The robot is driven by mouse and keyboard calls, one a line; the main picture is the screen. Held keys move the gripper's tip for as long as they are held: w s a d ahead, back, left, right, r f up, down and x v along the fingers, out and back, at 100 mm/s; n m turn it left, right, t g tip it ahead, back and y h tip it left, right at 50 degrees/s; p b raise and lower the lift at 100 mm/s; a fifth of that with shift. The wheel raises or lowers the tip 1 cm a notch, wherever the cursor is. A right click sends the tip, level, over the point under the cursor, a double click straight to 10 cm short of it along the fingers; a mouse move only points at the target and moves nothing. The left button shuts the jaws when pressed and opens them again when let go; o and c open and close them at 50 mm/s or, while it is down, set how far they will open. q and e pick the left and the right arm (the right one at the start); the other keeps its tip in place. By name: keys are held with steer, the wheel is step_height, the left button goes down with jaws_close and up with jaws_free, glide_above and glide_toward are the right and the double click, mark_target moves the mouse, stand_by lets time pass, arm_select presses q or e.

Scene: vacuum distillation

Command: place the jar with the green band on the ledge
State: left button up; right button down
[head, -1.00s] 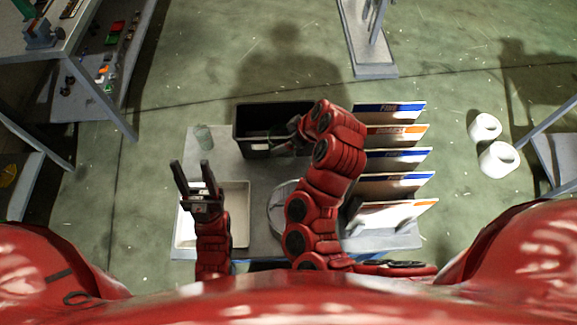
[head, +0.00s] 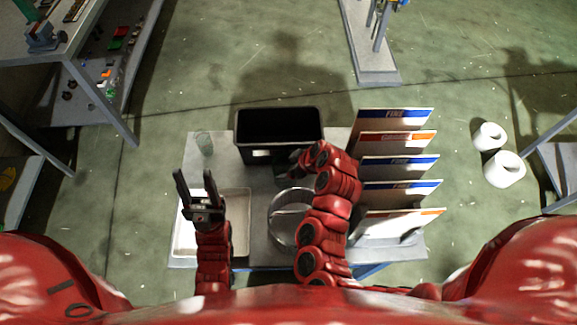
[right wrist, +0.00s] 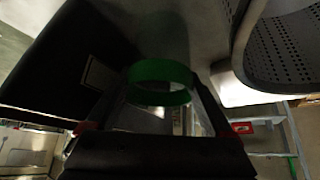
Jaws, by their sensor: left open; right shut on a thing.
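The jar with the green band (right wrist: 160,74) shows in the right wrist view, clear with a bright green ring. My right gripper (head: 289,166) is shut on it. In the head view the gripper is at the near side of the black bin (head: 279,114), and I cannot make out the jar there. My left gripper (head: 196,188) is open and empty above the white tray (head: 240,249). I cannot tell which surface is the ledge.
A pale translucent cup (head: 205,144) stands at the table's back left. A round metal basket (head: 272,218) is beside my right arm. Several upright signs in a rack (head: 398,239) line the right side. White rolls (head: 504,169) lie on the floor further right.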

steer(key=shift+f, duration=0.2)
jaws_free()
